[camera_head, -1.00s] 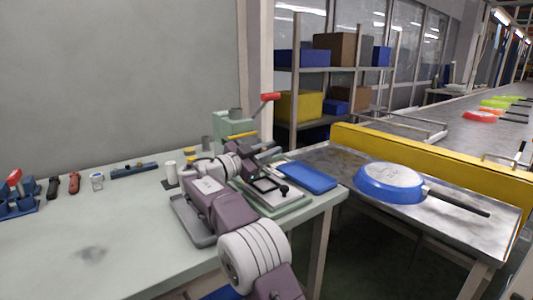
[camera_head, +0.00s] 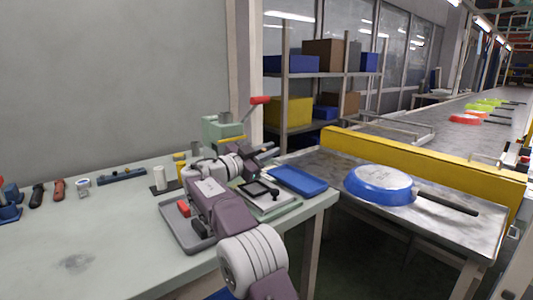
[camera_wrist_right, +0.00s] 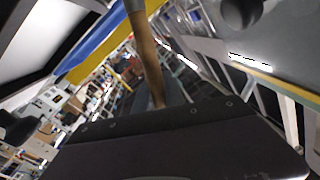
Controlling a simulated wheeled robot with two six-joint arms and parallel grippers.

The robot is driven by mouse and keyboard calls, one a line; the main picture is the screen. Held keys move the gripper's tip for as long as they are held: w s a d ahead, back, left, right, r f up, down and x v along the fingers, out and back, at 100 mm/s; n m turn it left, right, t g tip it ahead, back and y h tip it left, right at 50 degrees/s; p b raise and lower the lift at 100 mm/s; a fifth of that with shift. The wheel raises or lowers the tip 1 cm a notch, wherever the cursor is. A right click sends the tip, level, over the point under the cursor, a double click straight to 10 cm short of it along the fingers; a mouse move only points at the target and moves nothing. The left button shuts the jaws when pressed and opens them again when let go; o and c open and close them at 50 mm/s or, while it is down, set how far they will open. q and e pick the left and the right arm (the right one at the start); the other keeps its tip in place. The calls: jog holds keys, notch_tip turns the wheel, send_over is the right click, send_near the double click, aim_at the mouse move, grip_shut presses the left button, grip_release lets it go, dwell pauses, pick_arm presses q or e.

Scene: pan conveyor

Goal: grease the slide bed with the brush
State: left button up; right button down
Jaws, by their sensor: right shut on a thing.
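My right gripper (camera_head: 262,153) is over the green machine at the table's right end. In the right wrist view it is shut on the brush (camera_wrist_right: 148,62), whose tan wooden handle stands out past the dark jaw. The bristles cannot be made out. The slide bed (camera_head: 284,207) appears to be the flat green and grey base with a dark frame and black knob on it, below and in front of the gripper. My right arm hides part of it. Whether the brush touches the bed cannot be told. My left gripper is not in view.
A blue flat block (camera_head: 298,180) lies beside the bed. A grey tray (camera_head: 173,232) holds small red and dark things. A red-tipped lever (camera_head: 260,100) rises behind. A blue pan (camera_head: 380,186) lies on the metal table at right. Small tools line the table's back left.

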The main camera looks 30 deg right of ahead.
jog(key=shift+w+a, duration=0.3)
jog(key=shift+a, duration=0.6)
jog(key=shift+w+a, duration=0.25)
jog(key=shift+a, duration=0.65)
jog(key=shift+a+p, duration=0.1)
jog(key=shift+p, duration=0.2)
jog(key=shift+w+a, duration=0.2)
jog(key=shift+a, duration=0.35)
jog(key=shift+a+p, duration=0.25)
jog(key=shift+p, duration=0.05)
jog(key=shift+w+a, duration=0.1)
